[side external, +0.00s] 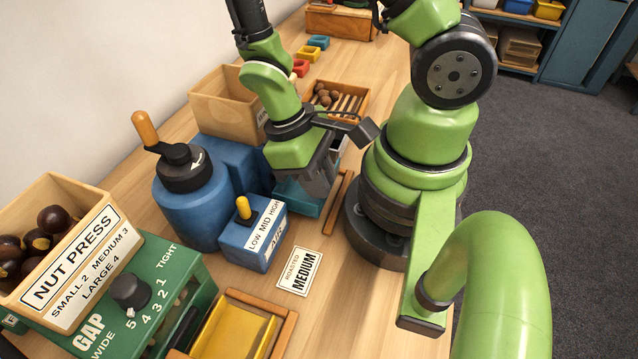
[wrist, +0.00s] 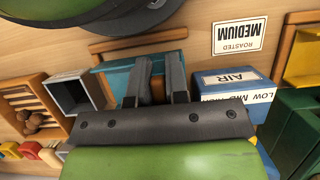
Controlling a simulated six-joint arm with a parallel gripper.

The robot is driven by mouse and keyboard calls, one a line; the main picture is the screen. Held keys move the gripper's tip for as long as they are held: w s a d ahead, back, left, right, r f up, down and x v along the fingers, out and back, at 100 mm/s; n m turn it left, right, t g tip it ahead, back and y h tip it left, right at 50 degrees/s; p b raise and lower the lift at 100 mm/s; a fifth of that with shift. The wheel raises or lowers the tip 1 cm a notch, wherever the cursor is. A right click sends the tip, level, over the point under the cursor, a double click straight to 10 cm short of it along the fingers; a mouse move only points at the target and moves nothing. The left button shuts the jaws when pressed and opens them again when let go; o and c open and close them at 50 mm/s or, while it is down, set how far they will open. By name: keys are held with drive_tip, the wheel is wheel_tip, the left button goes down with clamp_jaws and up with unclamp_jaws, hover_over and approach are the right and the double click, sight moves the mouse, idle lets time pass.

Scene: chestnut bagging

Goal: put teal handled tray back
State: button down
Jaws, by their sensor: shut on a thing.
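The teal handled tray (side external: 309,208) sits low beneath my gripper, between the blue machine and a wooden rail. It also shows in the wrist view (wrist: 118,80), partly covered by the fingers. My gripper (side external: 318,188) points down at the tray and is shut on it. In the wrist view the two fingers (wrist: 160,66) stand over the tray with a small brown patch between them. The grip itself is mostly hidden, and I cannot tell whether the tray touches the table.
The blue machine (side external: 192,205) and its AIR box (side external: 252,238) stand close at the left. A wooden rail (side external: 338,203) lies right of the tray. A grey-edged box (wrist: 73,92) and a slatted wooden rack (side external: 338,98) are behind. A "ROASTED MEDIUM" card (side external: 300,271) lies in front.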

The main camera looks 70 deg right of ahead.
drive_tip(key=shift+f, duration=1)
drive_tip(key=c, duration=1.1)
unclamp_jaws()
drive_tip(key=shift+f, duration=0.15)
drive_tip(key=r, duration=0.6)
drive_tip(key=w+r, duration=0.1)
drive_tip(key=r, duration=0.3)
drive_tip(key=shift+r, duration=0.1)
drive_tip(key=shift+w+r+m+t+y, duration=0.1)
drive_tip(key=shift+r+m+t+y, duration=0.4)
drive_tip(key=shift+r+t, duration=1.9)
drive_tip(key=shift+w+r+m+t+y, duration=0.15)
drive_tip(key=shift+r+m+t, duration=1)
drive_tip(key=shift+r, duration=2.2)
drive_tip(key=shift+w+r+m+t+y, duration=0.1)
drive_tip(key=shift+r+m+t+y, duration=0.25)
drive_tip(key=shift+r+t, duration=2.2)
